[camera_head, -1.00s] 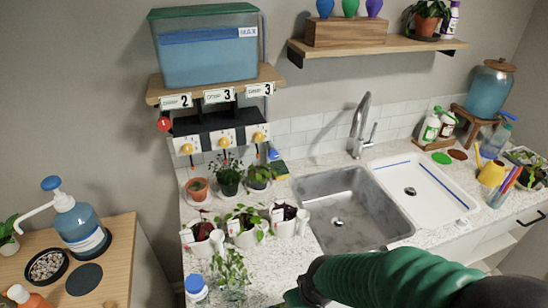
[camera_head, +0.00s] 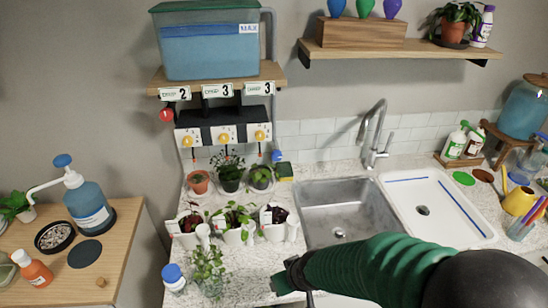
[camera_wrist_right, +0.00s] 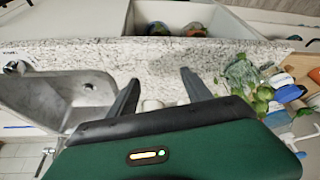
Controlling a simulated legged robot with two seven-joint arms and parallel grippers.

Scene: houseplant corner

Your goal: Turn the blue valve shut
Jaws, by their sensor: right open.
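A small blue valve (camera_head: 277,156) shows low on the tiled wall, just right of the row of white dial plates and above the sponge. My right gripper (camera_head: 290,285) is at the bottom of the head view, over the front of the counter, well below and in front of the valve and apart from it. In the right wrist view my right gripper (camera_wrist_right: 158,80) is open, its two dark fingers spread with only counter beyond them. The valve cannot be made out in the wrist view. My left gripper is not in view.
A leafy cutting in a glass (camera_head: 209,272) and a blue-capped bottle (camera_head: 174,280) stand left of the gripper. The steel sink (camera_head: 340,212) is to the right. A water tank (camera_head: 208,58) sits above.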

